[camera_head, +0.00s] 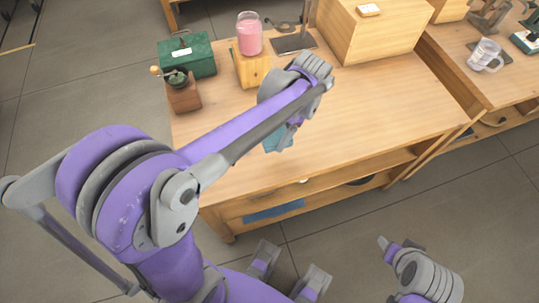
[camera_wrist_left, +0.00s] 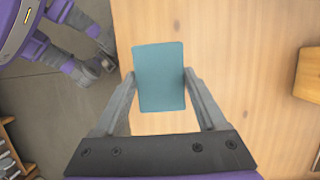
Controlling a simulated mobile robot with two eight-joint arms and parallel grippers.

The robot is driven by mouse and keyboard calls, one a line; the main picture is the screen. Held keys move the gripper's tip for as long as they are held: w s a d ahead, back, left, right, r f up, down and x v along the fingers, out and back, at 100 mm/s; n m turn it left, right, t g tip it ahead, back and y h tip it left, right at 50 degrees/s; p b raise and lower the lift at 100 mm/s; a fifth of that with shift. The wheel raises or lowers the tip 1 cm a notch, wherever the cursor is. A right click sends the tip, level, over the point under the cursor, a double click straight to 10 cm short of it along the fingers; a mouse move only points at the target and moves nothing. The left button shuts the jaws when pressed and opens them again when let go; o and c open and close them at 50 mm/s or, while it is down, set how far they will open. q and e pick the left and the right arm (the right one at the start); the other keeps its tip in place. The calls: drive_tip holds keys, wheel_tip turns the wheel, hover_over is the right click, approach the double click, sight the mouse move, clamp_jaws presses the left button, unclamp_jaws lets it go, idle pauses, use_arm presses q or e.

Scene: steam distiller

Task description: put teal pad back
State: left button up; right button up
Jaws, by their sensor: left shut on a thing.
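The teal pad (camera_wrist_left: 160,77) is a thin, flat rectangle with rounded corners. In the left wrist view it is between the two fingers of my left gripper (camera_wrist_left: 157,92), which is shut on its side edges. In the head view, part of the pad (camera_head: 279,141) shows below my left wrist, near the front of the wooden table (camera_head: 345,120). My left arm hides much of the gripper there. I cannot tell whether the pad touches the tabletop. Part of my right arm shows at the bottom right, its jaws not clear.
A green box (camera_head: 190,62), a small grinder (camera_head: 183,98) and a pink jar (camera_head: 249,40) on a wooden block (camera_head: 251,70) stand at the back left. A large wooden box (camera_head: 375,32) stands at the back right. The table's front middle and right are clear.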

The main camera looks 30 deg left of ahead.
use_arm(q)
wheel_tip(320, 180, down, 5)
drive_tip(key=shift+w+d+f+b, duration=0.1)
drive_tip(key=shift+w+f+b, duration=0.1)
drive_tip(key=shift+b, duration=0.1)
drive_tip(key=shift+s+f, duration=0.1)
drive_tip(key=shift+f, duration=1.8)
drive_tip(key=shift+f+b, duration=0.15)
drive_tip(key=shift+b, duration=0.2)
drive_tip(key=o, duration=1.4)
